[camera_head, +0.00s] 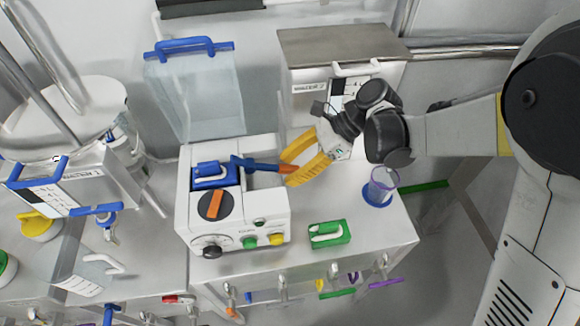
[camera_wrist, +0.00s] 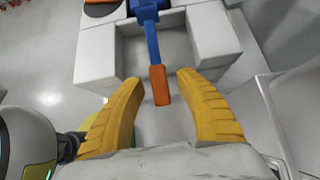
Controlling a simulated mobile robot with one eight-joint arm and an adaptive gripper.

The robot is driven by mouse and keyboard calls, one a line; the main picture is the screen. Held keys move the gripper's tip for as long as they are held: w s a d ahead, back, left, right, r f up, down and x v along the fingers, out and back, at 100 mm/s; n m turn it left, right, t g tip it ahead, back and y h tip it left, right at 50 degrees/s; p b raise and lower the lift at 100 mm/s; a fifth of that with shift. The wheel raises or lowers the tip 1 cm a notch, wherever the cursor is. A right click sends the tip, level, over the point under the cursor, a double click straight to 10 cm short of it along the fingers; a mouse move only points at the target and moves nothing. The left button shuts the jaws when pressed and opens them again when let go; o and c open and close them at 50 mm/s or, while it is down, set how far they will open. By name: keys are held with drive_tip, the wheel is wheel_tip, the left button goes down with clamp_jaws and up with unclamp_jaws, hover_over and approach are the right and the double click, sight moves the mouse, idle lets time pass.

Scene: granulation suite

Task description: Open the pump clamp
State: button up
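The pump (camera_head: 236,212) is a white box on the metal bench top. Its clamp lever is a blue bar (camera_head: 254,163) with an orange tip (camera_head: 286,169), reaching out to the right from the blue clamp block (camera_head: 213,176). In the wrist view the orange tip (camera_wrist: 159,86) lies between the two yellow fingers, with a gap on each side. My gripper (camera_head: 300,158) is open around the tip. In the head view the near finger is beside the tip. I cannot see contact.
A clear container with a blue handle (camera_head: 193,88) stands behind the pump. A metal-topped white unit (camera_head: 340,47) stands behind my gripper. A beaker on a blue base (camera_head: 380,188) and a green block (camera_head: 328,234) sit to the right. Bare bench lies between them.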

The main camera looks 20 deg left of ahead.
drive_tip(key=v, duration=1.2)
